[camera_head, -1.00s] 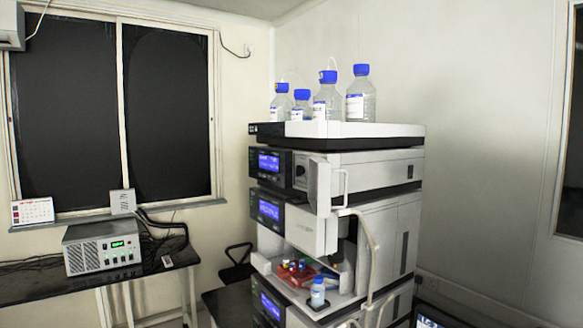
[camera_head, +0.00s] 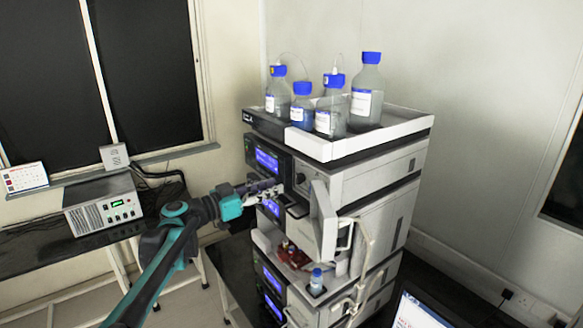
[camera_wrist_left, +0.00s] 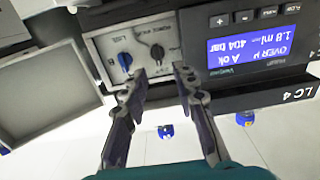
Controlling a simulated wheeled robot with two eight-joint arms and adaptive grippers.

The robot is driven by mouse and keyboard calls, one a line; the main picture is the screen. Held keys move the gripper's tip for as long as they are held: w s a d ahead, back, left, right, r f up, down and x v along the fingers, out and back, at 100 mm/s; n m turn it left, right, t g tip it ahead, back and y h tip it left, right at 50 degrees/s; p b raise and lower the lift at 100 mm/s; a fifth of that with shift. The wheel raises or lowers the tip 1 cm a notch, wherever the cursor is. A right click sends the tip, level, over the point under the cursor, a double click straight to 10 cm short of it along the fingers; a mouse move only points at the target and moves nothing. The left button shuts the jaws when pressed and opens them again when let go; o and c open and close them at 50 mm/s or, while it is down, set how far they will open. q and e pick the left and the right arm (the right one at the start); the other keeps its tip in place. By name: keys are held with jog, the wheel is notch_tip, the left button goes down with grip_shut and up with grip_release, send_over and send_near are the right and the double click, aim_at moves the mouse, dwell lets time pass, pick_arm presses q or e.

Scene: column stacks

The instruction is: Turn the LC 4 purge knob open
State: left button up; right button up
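The LC 4 unit is the top module of the stack, with a lit blue display (camera_head: 267,160) and a small dark knob (camera_head: 299,178) on its front. In the left wrist view the picture is upside down, and an "LC 4" label (camera_wrist_left: 298,94) shows beside the display (camera_wrist_left: 250,42). My right gripper is out of view.
An open white door (camera_head: 326,222) juts out right of the knob. Blue-capped bottles (camera_head: 366,95) stand in the top tray (camera_head: 400,122). A small bottle (camera_head: 316,280) stands in the lower bay. A laptop (camera_head: 420,312) is at the lower right.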

aim_at(297, 179)
pick_arm(q)
jog(key=p+x, duration=0.1)
jog(key=x, duration=0.5)
jog(key=shift+d+r, duration=0.1)
jog(key=shift+d, duration=0.2)
jog(key=shift+w+d, duration=0.3)
jog(key=shift+w, duration=0.05)
jog(key=shift+s, duration=0.1)
jog(key=shift+c, duration=0.2)
grip_shut()
